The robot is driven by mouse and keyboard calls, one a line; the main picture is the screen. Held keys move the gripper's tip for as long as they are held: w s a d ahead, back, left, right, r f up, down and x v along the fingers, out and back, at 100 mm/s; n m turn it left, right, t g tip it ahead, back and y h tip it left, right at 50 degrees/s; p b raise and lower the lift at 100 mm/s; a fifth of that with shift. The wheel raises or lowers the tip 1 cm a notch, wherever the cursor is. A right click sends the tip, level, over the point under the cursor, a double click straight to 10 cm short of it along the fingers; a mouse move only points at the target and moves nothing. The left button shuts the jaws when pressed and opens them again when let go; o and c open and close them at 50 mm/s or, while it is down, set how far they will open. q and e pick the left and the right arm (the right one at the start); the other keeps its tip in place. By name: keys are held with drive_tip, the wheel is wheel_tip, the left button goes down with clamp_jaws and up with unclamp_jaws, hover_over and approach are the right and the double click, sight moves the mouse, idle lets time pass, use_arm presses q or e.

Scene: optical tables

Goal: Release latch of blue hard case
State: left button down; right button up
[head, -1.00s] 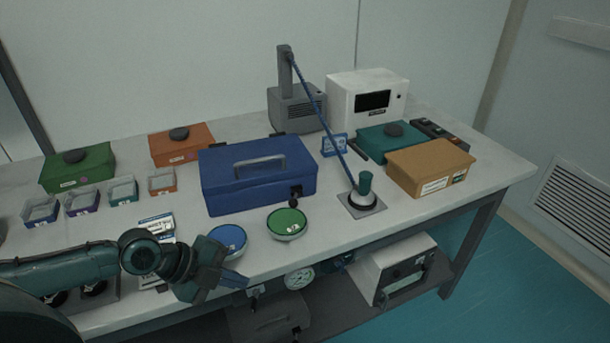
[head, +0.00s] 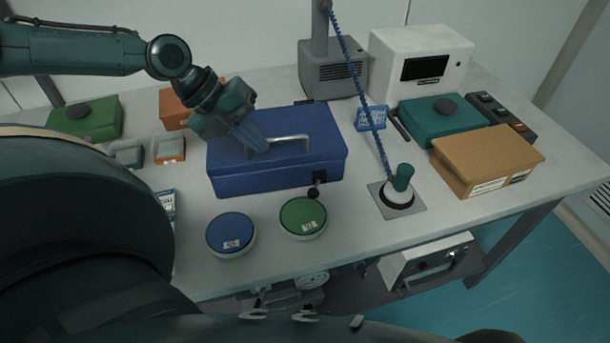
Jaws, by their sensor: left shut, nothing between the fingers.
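The blue hard case (head: 290,178) stands shut on the table in the middle of the head view. A grey handle (head: 290,140) lies on its lid. A dark latch (head: 319,177) with a small round knob (head: 313,193) is on its front face, right of centre. My left gripper (head: 257,146) is over the lid, left of the handle, with its fingers shut and nothing in them. I cannot tell whether the fingertips touch the lid. The gripper is up and left of the latch, apart from it. My right gripper is not in view.
A blue round dish (head: 230,233) and a green round dish (head: 303,216) stand in front of the case. Right of it are a stand with a green-topped tool (head: 401,180), a coiled blue cord (head: 360,88), and a tan box (head: 485,162). Orange and green boxes stand to the left.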

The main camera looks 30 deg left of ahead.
sight(310, 190)
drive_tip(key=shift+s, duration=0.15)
